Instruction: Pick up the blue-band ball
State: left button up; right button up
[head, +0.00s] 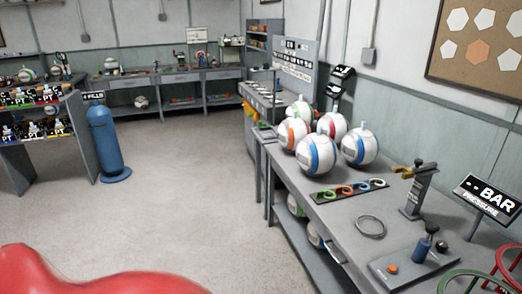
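Several white balls with coloured bands stand in a cluster on the grey workbench (341,212) at right. The front ball (316,155) shows a wide blue band. The ball to its right (360,146) also shows a blue band. Behind them are an orange-band ball (293,132), a red-band ball (332,125) and, further back, a green-band ball (299,110) that is partly hidden. Neither of my grippers is in view.
In front of the balls lies a dark strip with coloured rings (349,190), then a loose grey ring (370,226). A clamp stand (418,190) and a BAR display (487,197) stand at right. A blue cylinder (106,142) stands at left. The middle floor is clear.

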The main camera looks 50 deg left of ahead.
aim_at(316, 153)
jog(key=u, duration=1.2)
jog(key=z, duration=0.3)
jog(key=i+j+z, duration=0.5)
jog(key=j, duration=0.15)
jog(key=i+j+z, duration=0.25)
jog(key=k+j, duration=0.1)
